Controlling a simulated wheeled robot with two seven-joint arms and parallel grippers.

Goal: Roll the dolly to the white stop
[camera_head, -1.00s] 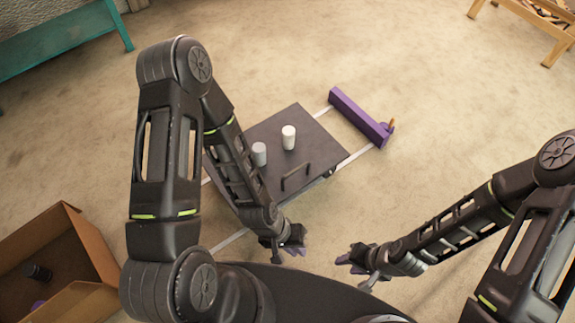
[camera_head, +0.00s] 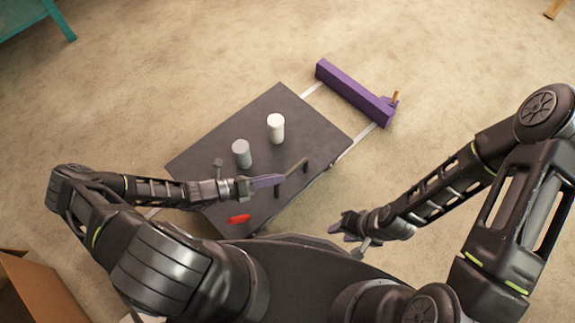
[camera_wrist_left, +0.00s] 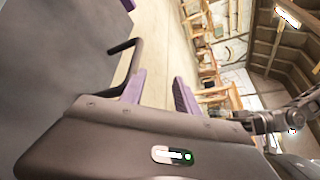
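The dolly (camera_head: 210,155) is a dark flat platform with a raised bar handle (camera_head: 292,175) near its right front side. A white cylinder (camera_head: 276,128), a grey cylinder (camera_head: 241,154) and a red piece (camera_head: 239,219) are on it. A purple bar (camera_head: 350,92) lies across the white strips beyond the dolly, with a gap between them; no white stop shows. My left gripper (camera_head: 270,181) is at the handle; its purple fingers stand apart in the left wrist view (camera_wrist_left: 160,92), with the handle (camera_wrist_left: 128,65) close by. My right gripper (camera_head: 344,230) is off the dolly's near right, seemingly open and empty.
White strips (camera_head: 312,89) run along the floor under the dolly toward the purple bar. An orange peg (camera_head: 395,98) stands at the bar's right end. A cardboard box (camera_head: 40,290) is at lower left, a teal bench (camera_head: 50,20) at upper left.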

